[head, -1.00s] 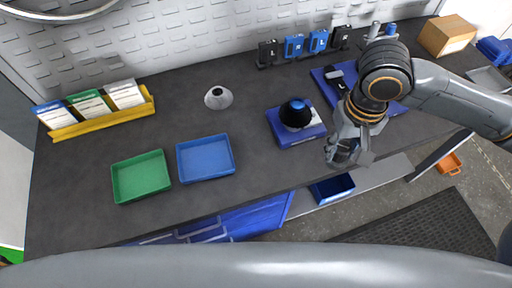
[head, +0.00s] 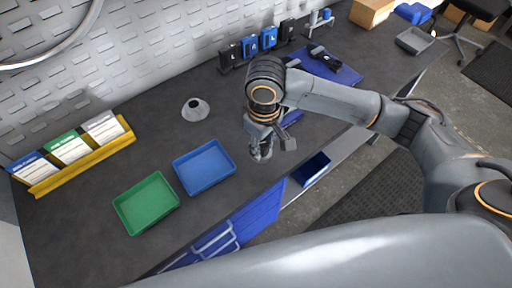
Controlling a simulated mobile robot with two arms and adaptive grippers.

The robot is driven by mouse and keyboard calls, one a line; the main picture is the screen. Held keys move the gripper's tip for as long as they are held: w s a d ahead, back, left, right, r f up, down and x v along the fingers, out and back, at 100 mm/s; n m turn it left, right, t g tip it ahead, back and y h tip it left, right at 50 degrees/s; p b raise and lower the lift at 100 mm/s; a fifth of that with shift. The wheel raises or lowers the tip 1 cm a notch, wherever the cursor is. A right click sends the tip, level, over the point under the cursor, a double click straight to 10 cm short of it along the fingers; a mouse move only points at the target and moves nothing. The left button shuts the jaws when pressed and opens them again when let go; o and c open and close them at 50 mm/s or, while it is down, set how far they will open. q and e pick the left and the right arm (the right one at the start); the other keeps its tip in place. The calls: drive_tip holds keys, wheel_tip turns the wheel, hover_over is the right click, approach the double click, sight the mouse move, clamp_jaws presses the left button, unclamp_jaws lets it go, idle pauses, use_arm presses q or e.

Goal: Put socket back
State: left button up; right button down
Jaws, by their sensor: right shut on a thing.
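My right gripper (head: 263,152) is above the front part of the dark workbench, to the right of the blue tray (head: 204,168). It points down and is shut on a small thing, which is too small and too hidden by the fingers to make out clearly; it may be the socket. No other socket can be made out on the bench. My left gripper is not in view.
A green tray (head: 146,204) stands left of the blue tray. A blue box is mostly hidden behind my right gripper. A blue mat (head: 325,65) lies at the right.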

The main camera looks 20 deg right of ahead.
drive_tip(key=w+f, duration=0.1)
drive_tip(key=f, duration=0.1)
drive_tip(key=w+f, duration=0.2)
drive_tip(key=shift+a, duration=0.15)
drive_tip(key=shift+w+f+p, duration=0.3)
drive_tip(key=shift+w+f, duration=0.05)
drive_tip(key=shift+f, duration=0.2)
wheel_tip(320, 180, down, 2)
drive_tip(key=shift+f+p, duration=0.1)
drive_tip(key=shift+p, duration=0.4)
drive_tip(key=shift+f, duration=0.35)
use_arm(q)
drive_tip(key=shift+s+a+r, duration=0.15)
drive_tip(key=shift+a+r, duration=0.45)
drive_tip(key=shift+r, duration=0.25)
use_arm(e)
drive_tip(key=shift+f, duration=0.1)
drive_tip(key=shift+f, duration=0.1)
drive_tip(key=c, duration=0.9)
unclamp_jaws()
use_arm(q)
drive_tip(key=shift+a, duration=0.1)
